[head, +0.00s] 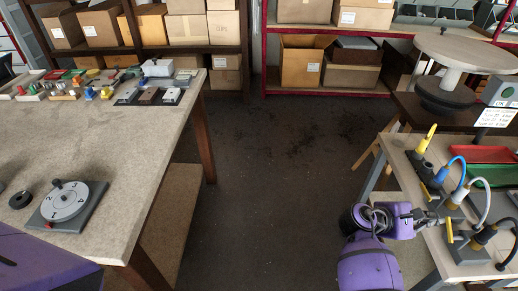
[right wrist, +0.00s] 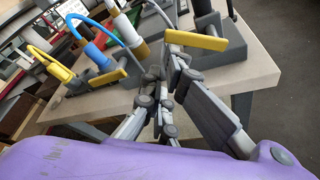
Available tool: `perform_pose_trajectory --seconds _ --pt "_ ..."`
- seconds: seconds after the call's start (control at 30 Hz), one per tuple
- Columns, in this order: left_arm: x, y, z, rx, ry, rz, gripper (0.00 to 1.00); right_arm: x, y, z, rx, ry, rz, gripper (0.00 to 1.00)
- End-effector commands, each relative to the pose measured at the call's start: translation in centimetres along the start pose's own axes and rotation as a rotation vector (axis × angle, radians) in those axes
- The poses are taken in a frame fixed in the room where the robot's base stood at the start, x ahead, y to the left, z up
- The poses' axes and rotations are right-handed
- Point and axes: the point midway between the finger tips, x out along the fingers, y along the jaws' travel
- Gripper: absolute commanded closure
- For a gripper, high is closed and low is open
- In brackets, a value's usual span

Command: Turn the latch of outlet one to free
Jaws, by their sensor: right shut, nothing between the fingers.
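Several cable outlets on grey bases stand on the right-hand table, with yellow, blue, white and black cables. I cannot read which is outlet one. A yellow latch (head: 449,230) is on the base nearest my right gripper; in the right wrist view this latch (right wrist: 196,40) lies just beyond the fingertips. Another yellow latch (right wrist: 109,78) sits further left, by the blue plug (right wrist: 96,54). My right gripper (head: 428,217) is shut and empty at the table's near edge, close to the nearest latch; contact is not clear. My left gripper is out of view.
The right table (head: 398,160) also carries a red tray (head: 485,154) and a green tray (head: 490,175). A left table (head: 120,150) holds a numbered dial (head: 66,203) and small parts. Shelves with boxes stand behind. The floor between the tables is clear.

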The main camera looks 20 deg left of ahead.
Motion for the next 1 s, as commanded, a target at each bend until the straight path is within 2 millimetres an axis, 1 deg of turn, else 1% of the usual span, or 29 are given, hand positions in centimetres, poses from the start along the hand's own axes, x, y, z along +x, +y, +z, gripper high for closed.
perform_pose_trajectory --seconds 0.03,0.37,0.7,0.9,1.0 --pt "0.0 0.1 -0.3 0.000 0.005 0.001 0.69 0.0 0.3 0.4 0.044 -0.002 0.016 1.00" --pt "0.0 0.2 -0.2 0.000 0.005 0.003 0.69 -0.5 1.0 1.8 0.338 -0.001 0.118 1.00" --pt "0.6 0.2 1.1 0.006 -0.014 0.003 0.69 -1.1 1.1 3.4 0.627 0.000 0.218 1.00" --pt "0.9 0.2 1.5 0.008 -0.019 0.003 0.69 -1.5 1.2 4.3 0.761 -0.001 0.266 1.00" --pt "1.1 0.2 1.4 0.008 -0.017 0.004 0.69 -1.6 1.2 4.7 0.788 -0.001 0.274 1.00"
